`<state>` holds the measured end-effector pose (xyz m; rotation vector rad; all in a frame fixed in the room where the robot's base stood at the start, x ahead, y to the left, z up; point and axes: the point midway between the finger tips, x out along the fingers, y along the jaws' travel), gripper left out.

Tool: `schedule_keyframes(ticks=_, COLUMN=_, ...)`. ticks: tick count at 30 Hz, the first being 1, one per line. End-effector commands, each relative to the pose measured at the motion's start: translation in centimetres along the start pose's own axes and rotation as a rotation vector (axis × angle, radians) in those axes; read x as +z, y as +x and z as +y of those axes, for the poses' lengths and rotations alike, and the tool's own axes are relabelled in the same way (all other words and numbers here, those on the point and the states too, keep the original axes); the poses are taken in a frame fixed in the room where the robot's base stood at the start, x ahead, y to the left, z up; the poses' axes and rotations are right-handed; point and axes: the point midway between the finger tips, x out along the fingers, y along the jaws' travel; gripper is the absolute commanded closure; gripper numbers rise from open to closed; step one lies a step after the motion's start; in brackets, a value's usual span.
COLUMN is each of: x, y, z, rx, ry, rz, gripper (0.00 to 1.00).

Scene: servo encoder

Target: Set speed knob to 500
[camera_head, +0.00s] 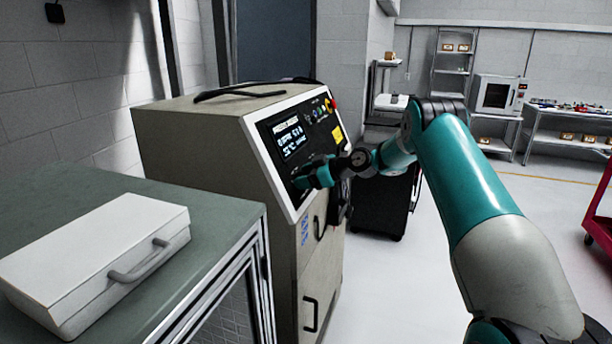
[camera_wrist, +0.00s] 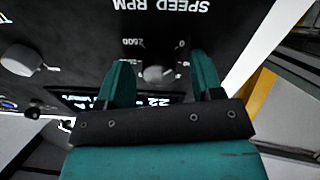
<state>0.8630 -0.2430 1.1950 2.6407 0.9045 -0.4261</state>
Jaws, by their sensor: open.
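The machine's slanted black control panel (camera_head: 290,140) has a lit display (camera_head: 291,138) with white text. In the wrist view the label SPEED RPM (camera_wrist: 160,5) shows upside down, with "2600" and "0" marked below it. The speed knob (camera_wrist: 158,74), small and grey, sits under these marks. My gripper (camera_wrist: 160,80) is open, with one teal finger on each side of the knob; I cannot tell whether they touch it. In the head view my gripper (camera_head: 303,180) is at the lower part of the panel, and the knob is hidden behind it.
Another, larger grey knob (camera_wrist: 20,58) is at the left in the wrist view. Buttons, one red (camera_head: 331,103), sit at the panel's top right. A white case (camera_head: 95,255) lies on the green-topped cabinet (camera_head: 225,210) at left. A black cart (camera_head: 385,205) stands behind my arm.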

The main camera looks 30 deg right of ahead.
Motion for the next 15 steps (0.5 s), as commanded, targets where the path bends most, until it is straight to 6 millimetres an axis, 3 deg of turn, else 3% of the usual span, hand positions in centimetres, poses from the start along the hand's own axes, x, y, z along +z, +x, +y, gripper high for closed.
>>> schedule_keyframes(ticks=2, x=0.01, y=-0.03, z=0.01, rx=0.000, ry=0.000, rz=0.000, gripper=0.42)
schedule_keyframes(ticks=8, x=0.01, y=-0.07, z=0.03, rx=0.000, ry=0.000, rz=0.000, gripper=0.88)
schedule_keyframes(ticks=15, x=0.05, y=-0.06, z=0.03, rx=0.001, ry=0.012, rz=-0.001, gripper=0.89)
